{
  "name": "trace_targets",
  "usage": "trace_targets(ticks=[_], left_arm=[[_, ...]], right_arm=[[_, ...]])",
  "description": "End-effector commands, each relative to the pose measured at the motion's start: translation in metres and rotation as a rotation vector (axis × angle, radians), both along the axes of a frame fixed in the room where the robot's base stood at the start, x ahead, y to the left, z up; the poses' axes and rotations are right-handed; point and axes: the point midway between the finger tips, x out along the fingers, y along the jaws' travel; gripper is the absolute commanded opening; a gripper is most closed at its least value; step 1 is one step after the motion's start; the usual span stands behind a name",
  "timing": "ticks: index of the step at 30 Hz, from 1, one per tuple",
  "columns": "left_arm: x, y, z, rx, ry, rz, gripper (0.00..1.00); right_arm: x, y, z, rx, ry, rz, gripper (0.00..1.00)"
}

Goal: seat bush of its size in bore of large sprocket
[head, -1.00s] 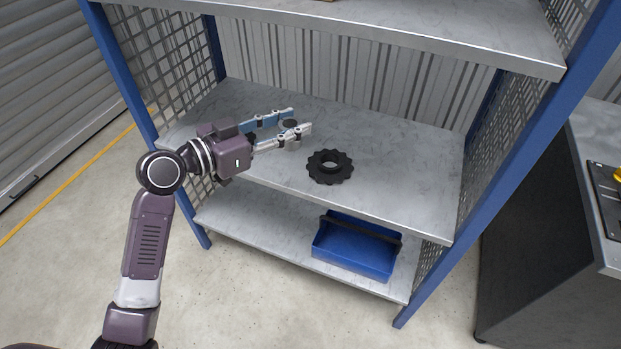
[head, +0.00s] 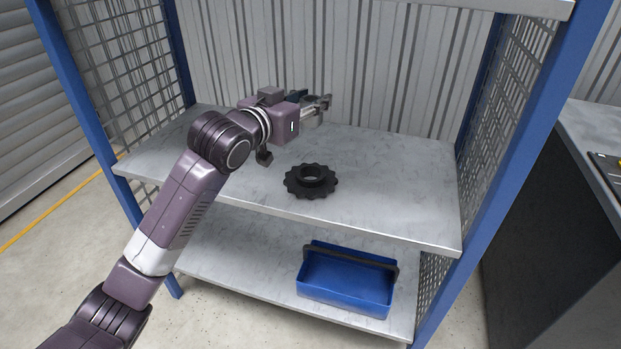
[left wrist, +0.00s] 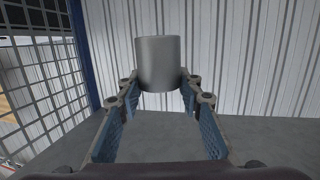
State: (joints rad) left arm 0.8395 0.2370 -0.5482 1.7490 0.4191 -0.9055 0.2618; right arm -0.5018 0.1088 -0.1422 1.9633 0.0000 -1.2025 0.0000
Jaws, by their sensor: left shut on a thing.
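The large sprocket (head: 312,188), black and toothed with a raised hub around its open bore, lies flat on the middle shelf. My left gripper (head: 322,108) is above the shelf, behind the sprocket and higher than it. It is shut on a plain grey cylindrical bush (left wrist: 158,62), which stands upright between the fingertips in the left wrist view. In the head view the bush (head: 312,118) is mostly hidden by the fingers. The bush is clear of the sprocket. My right gripper is out of view.
The grey shelf (head: 400,190) is bare around the sprocket. Blue posts, mesh sides and a ribbed back wall bound it, with another shelf above. A blue bin (head: 345,281) stands on the lower shelf. A dark workbench (head: 545,210) is at the right.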

Motion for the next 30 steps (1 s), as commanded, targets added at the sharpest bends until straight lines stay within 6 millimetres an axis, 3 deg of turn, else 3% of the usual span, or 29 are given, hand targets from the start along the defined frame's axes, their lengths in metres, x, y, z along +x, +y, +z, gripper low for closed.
trace_targets(ticks=[1,3,12,23,27,30], left_arm=[[0.000,0.000,-0.019,0.001,0.004,0.000,0.03],[0.000,0.001,-0.039,0.001,0.004,0.000,0.03],[0.000,0.001,-0.113,0.001,0.002,-0.001,0.03],[-0.001,0.001,-0.143,0.001,0.000,-0.001,0.03],[-0.001,0.001,-0.165,0.000,0.001,-0.001,0.03],[-0.001,0.001,-0.170,0.001,-0.003,-0.001,0.03]], right_arm=[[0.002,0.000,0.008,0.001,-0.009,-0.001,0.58],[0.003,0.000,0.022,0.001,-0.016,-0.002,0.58],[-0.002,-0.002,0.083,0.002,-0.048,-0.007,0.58],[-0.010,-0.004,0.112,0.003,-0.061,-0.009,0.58],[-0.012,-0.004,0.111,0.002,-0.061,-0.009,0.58],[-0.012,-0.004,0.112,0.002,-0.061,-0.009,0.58]])
